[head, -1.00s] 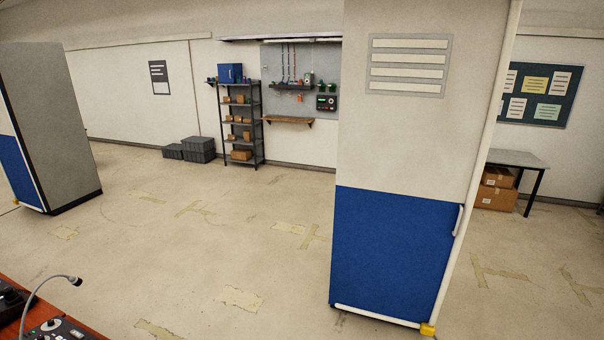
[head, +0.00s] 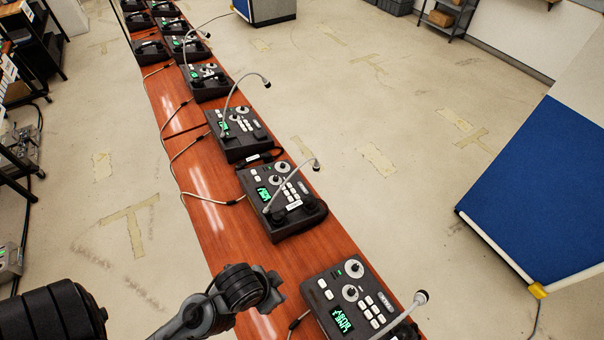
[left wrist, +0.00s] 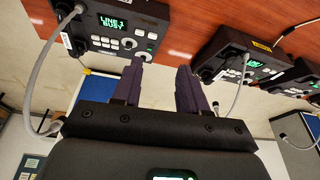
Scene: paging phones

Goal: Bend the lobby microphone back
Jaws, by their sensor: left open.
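A row of dark paging phones with grey gooseneck microphones stands on a red-brown wooden bench (head: 205,215). I cannot read which is the lobby one. The nearest phone (head: 377,288) has a microphone (head: 420,297) leaning right, partly cut off by the lower edge. The second phone (head: 258,178) has a microphone (head: 316,164) bent up to the right. The third (head: 222,118) has an arched microphone (head: 266,82). My left gripper (head: 275,291) is open and empty above the bench, left of the nearest phone. In the left wrist view its fingers (left wrist: 163,78) point toward the bench, between a "LINE 1 BUSY" phone (left wrist: 105,25) and a yellow-labelled phone (left wrist: 236,62).
Cables (head: 183,153) run along the bench's left side. A blue and white cabinet (head: 545,185) stands right of the bench, another blue one (head: 265,10) behind. Dark racks (head: 30,50) stand at the left. Open floor (head: 380,90) lies between bench and cabinet.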

